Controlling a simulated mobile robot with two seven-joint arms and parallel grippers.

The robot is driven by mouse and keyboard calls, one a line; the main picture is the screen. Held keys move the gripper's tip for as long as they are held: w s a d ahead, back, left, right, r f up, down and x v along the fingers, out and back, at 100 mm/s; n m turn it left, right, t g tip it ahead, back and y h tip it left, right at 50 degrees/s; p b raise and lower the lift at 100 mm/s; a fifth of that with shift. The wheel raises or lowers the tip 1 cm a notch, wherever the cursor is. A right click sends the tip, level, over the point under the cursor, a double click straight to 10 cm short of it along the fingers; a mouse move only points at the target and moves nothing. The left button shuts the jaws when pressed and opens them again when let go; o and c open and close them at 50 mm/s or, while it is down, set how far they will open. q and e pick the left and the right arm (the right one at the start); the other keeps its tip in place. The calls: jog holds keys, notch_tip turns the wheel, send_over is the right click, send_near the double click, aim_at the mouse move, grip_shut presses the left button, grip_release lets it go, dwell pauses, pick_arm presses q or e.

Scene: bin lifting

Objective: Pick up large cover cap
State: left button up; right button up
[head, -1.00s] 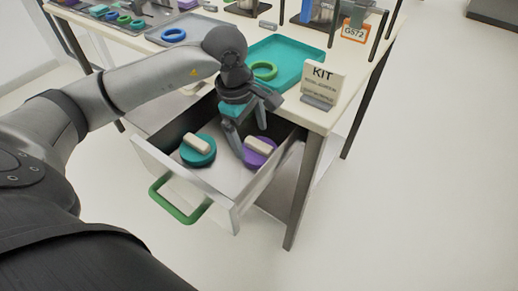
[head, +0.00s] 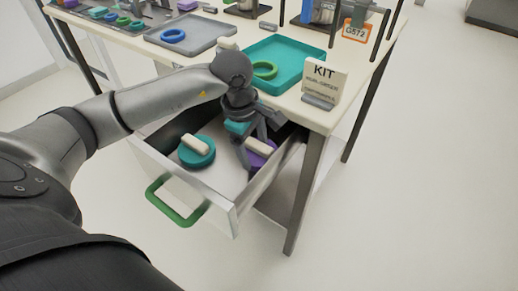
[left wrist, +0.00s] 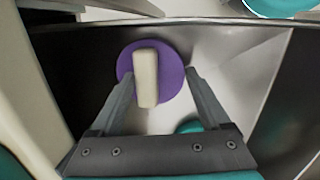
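Two round cover caps with cream bar handles lie in the open drawer: a purple cap (head: 260,147) on the right and a teal cap (head: 197,152) on the left. I cannot tell for certain which is larger. My left gripper (head: 258,156) points down over the purple cap, open, and partly hides it in the head view. In the left wrist view the purple cap (left wrist: 172,76) and its upright cream handle (left wrist: 146,78) show between the spread fingers (left wrist: 160,72). The handle appears apart from both fingers. My right gripper is out of view.
The drawer (head: 225,216) stands out under the table, with a green handle (head: 176,206) in front. Its walls surround the caps closely. On the table are a teal tray (head: 290,57) with a green ring (head: 264,69), a grey tray (head: 208,30) and a KIT sign (head: 325,80).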

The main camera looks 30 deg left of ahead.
pick_arm(q)
jog(key=c, duration=0.9)
jog(key=shift+r, duration=0.1)
jog(key=shift+c, duration=0.3)
